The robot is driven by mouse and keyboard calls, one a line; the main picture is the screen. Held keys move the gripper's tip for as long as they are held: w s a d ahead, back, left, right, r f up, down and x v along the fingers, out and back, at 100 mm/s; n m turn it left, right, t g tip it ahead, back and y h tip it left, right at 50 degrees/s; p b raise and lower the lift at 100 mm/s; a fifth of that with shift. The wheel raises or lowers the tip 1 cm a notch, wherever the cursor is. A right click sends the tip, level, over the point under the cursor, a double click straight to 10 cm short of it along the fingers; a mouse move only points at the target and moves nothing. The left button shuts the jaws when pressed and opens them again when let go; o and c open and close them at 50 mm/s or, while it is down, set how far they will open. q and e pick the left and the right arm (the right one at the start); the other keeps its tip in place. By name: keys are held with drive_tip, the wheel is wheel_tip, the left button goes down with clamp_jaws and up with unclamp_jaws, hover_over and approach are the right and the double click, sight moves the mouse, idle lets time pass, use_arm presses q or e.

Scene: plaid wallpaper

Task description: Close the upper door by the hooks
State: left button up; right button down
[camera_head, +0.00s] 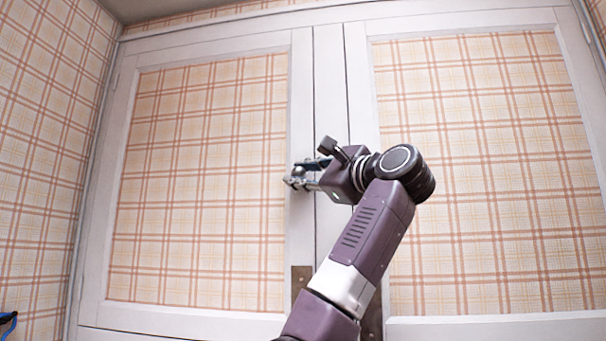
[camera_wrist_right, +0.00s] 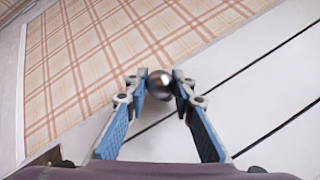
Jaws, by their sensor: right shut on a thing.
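The upper left door (camera_head: 130,90) is a white frame with a plaid panel. It looks flush or nearly flush with the white cabinet front; I cannot tell whether a small gap is left. A round metal knob (camera_wrist_right: 159,83) sits on its right stile. My right gripper (camera_head: 298,176) comes from the right and is shut on this knob, with its blue-padded fingers on both sides of it in the right wrist view (camera_wrist_right: 160,90). No hooks show clearly.
A second plaid-panelled door (camera_head: 480,180) stands to the right, behind my right arm. Brownish metal plates (camera_head: 301,278) sit low by the centre post. Plaid wall (camera_head: 50,130) borders the left side.

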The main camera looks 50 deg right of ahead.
drive_tip(key=shift+s+d+r, duration=0.15)
drive_tip(key=shift+s+r, duration=0.05)
drive_tip(key=shift+r, duration=0.15)
drive_tip(key=c, duration=1.9)
unclamp_jaws()
drive_tip(key=shift+w, duration=0.15)
drive_tip(key=shift+w+d+f, duration=0.15)
drive_tip(key=shift+w+f, duration=0.05)
drive_tip(key=shift+s+f, duration=0.25)
drive_tip(key=shift+s, duration=0.3)
drive_tip(key=v, duration=1.1)
